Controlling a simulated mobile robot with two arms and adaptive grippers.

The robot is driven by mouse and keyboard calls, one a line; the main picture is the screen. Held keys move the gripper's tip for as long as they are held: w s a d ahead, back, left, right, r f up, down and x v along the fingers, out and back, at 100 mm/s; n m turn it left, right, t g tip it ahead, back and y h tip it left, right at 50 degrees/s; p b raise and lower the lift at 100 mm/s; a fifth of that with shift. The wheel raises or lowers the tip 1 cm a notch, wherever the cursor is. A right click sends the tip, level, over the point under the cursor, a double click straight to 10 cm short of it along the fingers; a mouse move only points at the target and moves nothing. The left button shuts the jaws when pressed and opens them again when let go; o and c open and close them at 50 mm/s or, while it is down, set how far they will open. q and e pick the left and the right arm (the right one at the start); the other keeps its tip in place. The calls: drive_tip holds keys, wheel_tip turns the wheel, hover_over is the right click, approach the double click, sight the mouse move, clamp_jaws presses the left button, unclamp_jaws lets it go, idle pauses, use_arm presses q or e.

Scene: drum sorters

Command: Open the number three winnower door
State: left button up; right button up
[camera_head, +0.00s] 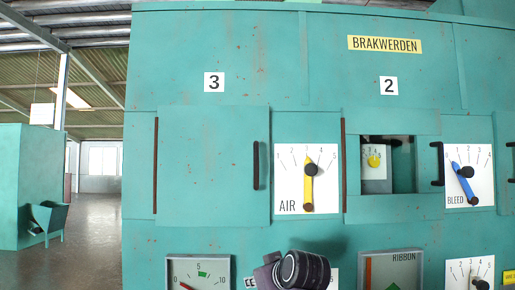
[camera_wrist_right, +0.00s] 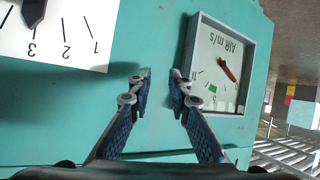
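The number three door (camera_head: 205,160) is a flat green panel under the "3" label (camera_head: 214,82), in the head view. It looks shut, flush with the machine face. A brown vertical strip runs along its left edge, and a black upright handle (camera_head: 257,165) sits at its right edge. My right gripper (camera_wrist_right: 161,75) is open and empty in the right wrist view, its two fingertips a small gap apart in front of the green panel. In the head view a dark part of my arm shows at the bottom middle, below the door handle; its fingers are hidden there. My left gripper is not in view.
Right of the handle is the AIR dial (camera_head: 290,190) with a yellow pointer. The number 2 section (camera_head: 405,208) has an opening showing a small yellow knob (camera_head: 374,161). The "AIR m/s" gauge (camera_wrist_right: 228,58) stands beside my right fingers. Open floor (camera_head: 90,230) lies at left.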

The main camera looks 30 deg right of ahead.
wheel_tip(320, 180, up, 21)
drive_tip(key=s+d+t+y, duration=0.2)
drive_tip(key=t, duration=0.1)
drive_tip(key=n+t+y, duration=0.1)
drive_tip(key=t, duration=0.1)
approach(258, 156)
drive_tip(key=w, duration=0.3)
drive_tip(key=w+p, duration=0.2)
drive_tip(key=w, duration=0.1)
drive_tip(key=w+p, duration=0.3)
drive_tip(key=w, duration=0.1)
drive_tip(key=shift+w+a, duration=0.2)
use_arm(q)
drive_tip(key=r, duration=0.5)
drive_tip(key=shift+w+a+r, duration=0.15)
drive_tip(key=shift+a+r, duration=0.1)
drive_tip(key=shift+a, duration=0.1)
use_arm(e)
drive_tip(key=shift+w, duration=0.2)
drive_tip(key=shift+f, duration=0.1)
clamp_jaws()
